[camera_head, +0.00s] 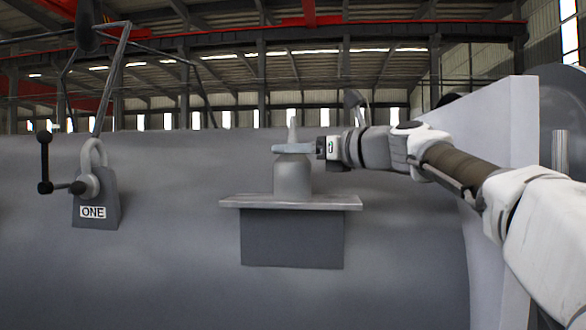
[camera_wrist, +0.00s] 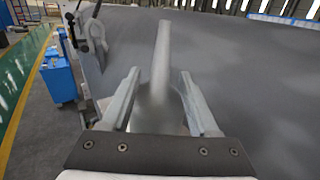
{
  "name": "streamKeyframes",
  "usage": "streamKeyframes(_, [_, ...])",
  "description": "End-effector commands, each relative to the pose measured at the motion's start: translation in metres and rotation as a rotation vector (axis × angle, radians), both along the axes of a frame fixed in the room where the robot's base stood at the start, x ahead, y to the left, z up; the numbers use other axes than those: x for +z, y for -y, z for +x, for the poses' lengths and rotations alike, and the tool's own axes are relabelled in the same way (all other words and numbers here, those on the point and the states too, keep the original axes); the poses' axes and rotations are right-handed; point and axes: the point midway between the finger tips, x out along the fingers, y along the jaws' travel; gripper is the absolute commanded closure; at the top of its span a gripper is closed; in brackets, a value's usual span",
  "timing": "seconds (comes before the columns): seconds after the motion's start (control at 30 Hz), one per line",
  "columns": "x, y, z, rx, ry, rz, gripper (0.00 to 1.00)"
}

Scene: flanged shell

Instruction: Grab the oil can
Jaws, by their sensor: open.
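The oil can (camera_head: 292,177) is grey with a wide round body and a thin upright spout. It stands upright on a small shelf (camera_head: 330,203) fixed to the big grey shell. My gripper (camera_head: 293,148) reaches in from the right at the height of the can's upper part. In the wrist view the oil can (camera_wrist: 162,75) rises between the two fingers of my gripper (camera_wrist: 159,95). The fingers are open, one on each side of it, with gaps visible. The lower part of the can is hidden by the gripper's palm in the wrist view.
A grey padlock-shaped block (camera_head: 97,205) labelled ONE hangs on the shell at the left, beside a black crank handle (camera_head: 45,165). A pale flange (camera_head: 505,150) stands upright at the right behind my arm. The shell's curved surface lies behind the shelf.

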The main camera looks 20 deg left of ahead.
Motion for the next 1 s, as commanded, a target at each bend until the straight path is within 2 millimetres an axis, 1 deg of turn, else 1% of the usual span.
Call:
streamKeyframes(0.03, [0.0017, -0.0047, 0.0005, 0.002, 0.000, 0.001, 0.39])
streamKeyframes(0.1, [0.0007, -0.0069, 0.0018, 0.000, 0.000, 0.001, 0.39])
streamKeyframes(0.3, [-0.0002, -0.0067, 0.0020, -0.001, 0.001, 0.000, 0.39])
streamKeyframes(0.37, [-0.0002, -0.0066, 0.0019, -0.001, 0.001, 0.000, 0.50])
streamKeyframes(0.4, [-0.0001, -0.0066, 0.0019, -0.001, 0.001, 0.000, 0.57])
streamKeyframes(0.47, [-0.0001, -0.0066, 0.0019, -0.001, 0.001, 0.000, 0.68])
streamKeyframes(0.5, [-0.0001, -0.0066, 0.0018, -0.001, 0.001, 0.000, 0.75])
streamKeyframes(0.63, [-0.0001, -0.0066, 0.0018, -0.001, 0.001, 0.000, 0.98])
streamKeyframes(0.67, [-0.0001, -0.0066, 0.0018, -0.001, 0.001, 0.000, 1.00])
streamKeyframes(1.0, [-0.0001, -0.0065, 0.0017, -0.001, 0.001, 0.000, 1.00])
